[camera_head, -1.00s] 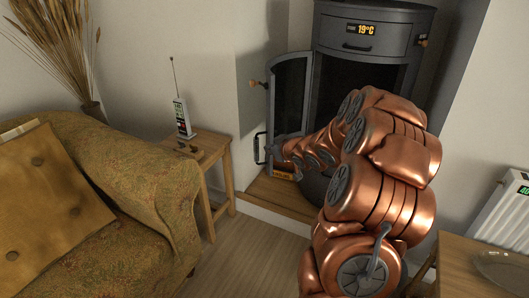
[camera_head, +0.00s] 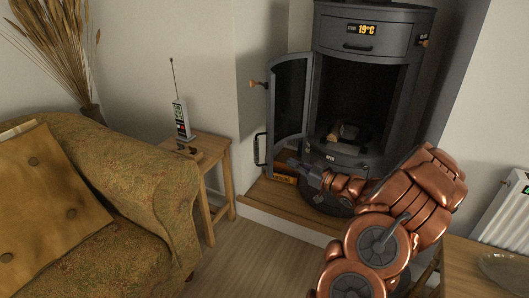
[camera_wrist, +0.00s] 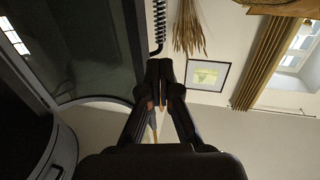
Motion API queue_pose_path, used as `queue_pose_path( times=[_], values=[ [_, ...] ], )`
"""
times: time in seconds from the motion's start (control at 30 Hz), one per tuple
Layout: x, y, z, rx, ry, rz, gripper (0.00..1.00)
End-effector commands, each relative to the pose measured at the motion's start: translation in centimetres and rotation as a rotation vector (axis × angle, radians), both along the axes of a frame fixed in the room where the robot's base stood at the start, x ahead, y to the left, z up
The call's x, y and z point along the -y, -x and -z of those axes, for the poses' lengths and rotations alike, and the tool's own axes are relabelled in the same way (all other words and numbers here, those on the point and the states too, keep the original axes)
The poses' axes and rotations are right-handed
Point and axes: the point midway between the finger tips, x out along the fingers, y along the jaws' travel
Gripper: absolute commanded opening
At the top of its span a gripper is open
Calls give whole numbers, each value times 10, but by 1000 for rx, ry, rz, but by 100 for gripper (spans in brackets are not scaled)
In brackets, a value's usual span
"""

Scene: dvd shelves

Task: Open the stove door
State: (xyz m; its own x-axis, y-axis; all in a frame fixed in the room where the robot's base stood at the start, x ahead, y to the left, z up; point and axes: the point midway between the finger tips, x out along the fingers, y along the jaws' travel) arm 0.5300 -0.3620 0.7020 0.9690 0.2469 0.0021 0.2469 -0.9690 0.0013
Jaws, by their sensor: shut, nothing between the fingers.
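The dark grey stove (camera_head: 375,40) stands in the alcove. Its glass door (camera_head: 291,95) is swung open to the left, and logs (camera_head: 345,133) show inside the firebox. There the door glass (camera_wrist: 95,45) is at the upper left, and a coiled handle (camera_wrist: 158,22) is just above the fingertips.
A wooden side table (camera_head: 212,152) with a phone (camera_head: 181,118) stands left of the stove. A patterned sofa (camera_head: 150,190) fills the left. A wooden table (camera_head: 460,270) and radiator (camera_head: 503,215) are at the right. The floor (camera_head: 250,260) between is clear.

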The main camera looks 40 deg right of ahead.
Motion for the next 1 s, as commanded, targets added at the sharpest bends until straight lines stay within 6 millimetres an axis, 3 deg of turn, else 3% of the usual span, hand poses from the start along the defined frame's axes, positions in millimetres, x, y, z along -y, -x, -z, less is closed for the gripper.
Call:
queue_pose_path(
  times=[1.0],
  values=[
    [-28,-104,2,-2,-1,0,0]
  ],
)
